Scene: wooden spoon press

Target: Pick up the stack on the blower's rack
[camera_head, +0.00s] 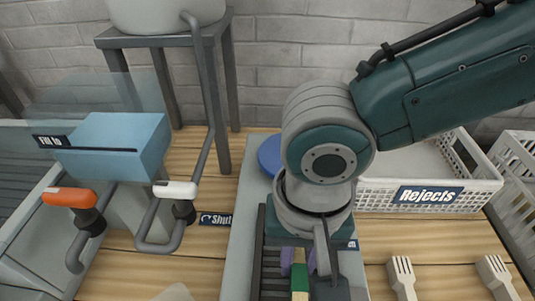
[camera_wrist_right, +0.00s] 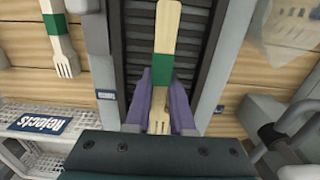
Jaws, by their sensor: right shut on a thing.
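A stack of pale wooden forks with a green band (camera_wrist_right: 165,58) lies lengthwise over the blower's dark slatted rack (camera_wrist_right: 139,50) in the wrist view, tines toward my wrist. My right gripper (camera_wrist_right: 163,98) has its purple fingers on both sides of the stack near the tines and is shut on it. In the head view the right gripper (camera_head: 298,262) points down over the rack (camera_head: 270,265), and the stack's green band (camera_head: 299,278) shows between the fingers. The wrist hides part of it. I cannot tell whether the stack touches the rack. My left gripper is not in view.
A white Rejects crate (camera_head: 430,195) stands right of the blower. Loose wooden forks (camera_head: 403,278) lie on the table at the front right. A blue box (camera_head: 112,145) and pipes with orange (camera_head: 70,198) and white (camera_head: 175,190) handles stand left. A grey stool (camera_head: 165,41) is behind.

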